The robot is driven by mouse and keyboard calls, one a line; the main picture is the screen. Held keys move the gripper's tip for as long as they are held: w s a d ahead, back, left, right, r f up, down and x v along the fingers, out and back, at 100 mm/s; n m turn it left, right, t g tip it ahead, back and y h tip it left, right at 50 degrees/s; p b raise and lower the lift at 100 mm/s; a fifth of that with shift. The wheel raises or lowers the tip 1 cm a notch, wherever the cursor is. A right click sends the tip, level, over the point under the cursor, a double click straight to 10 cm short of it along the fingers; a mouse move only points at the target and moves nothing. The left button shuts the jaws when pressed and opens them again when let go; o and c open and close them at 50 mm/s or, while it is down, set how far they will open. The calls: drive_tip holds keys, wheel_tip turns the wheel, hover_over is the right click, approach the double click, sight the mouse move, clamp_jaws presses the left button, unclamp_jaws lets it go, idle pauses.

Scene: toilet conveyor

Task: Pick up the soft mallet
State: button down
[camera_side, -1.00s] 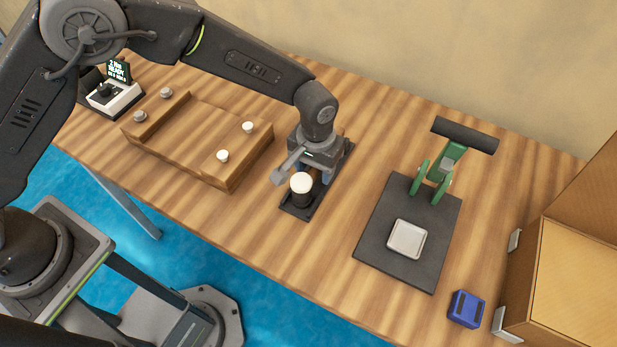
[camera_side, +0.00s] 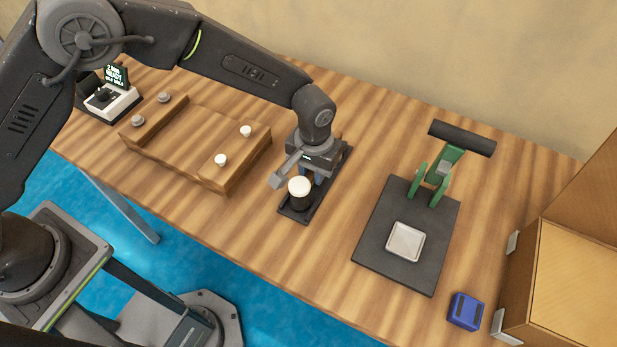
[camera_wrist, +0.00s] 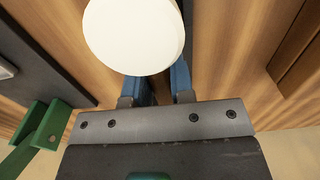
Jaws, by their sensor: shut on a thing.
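A wooden tray (camera_side: 193,145) with several small knobs lies left. A green press with a black handle (camera_side: 462,138) stands on a dark plate (camera_side: 381,252) at right. A blue block (camera_side: 465,311) and an open wooden box (camera_side: 515,285) are far right. Bare table lies in front.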

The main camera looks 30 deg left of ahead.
drive_tip(key=shift+r, duration=0.1)
drive_tip(key=shift+r, duration=0.5)
drive_tip(key=r, duration=0.2)
drive_tip(key=a+r, duration=0.1)
drive_tip(key=shift+w+r, duration=0.1)
drive_tip(key=shift+r, duration=0.25)
drive_tip(key=a+r, duration=0.6)
drive_tip(key=a, duration=0.4)
drive_tip(key=shift+w+a, duration=0.35)
drive_tip(key=shift+w, duration=0.05)
drive_tip(key=c, duration=1.5)
unclamp_jaws()
drive_tip(key=shift+r, duration=0.1)
clamp_jaws()
drive_tip(key=s+a+r, duration=0.2)
drive_tip(key=a+r, duration=0.3)
drive_tip(key=r, duration=0.2)
drive_tip(key=shift+s+a+r, duration=0.25)
drive_tip(key=shift+a+r, duration=0.1)
drive_tip(key=shift+a, duration=0.05)
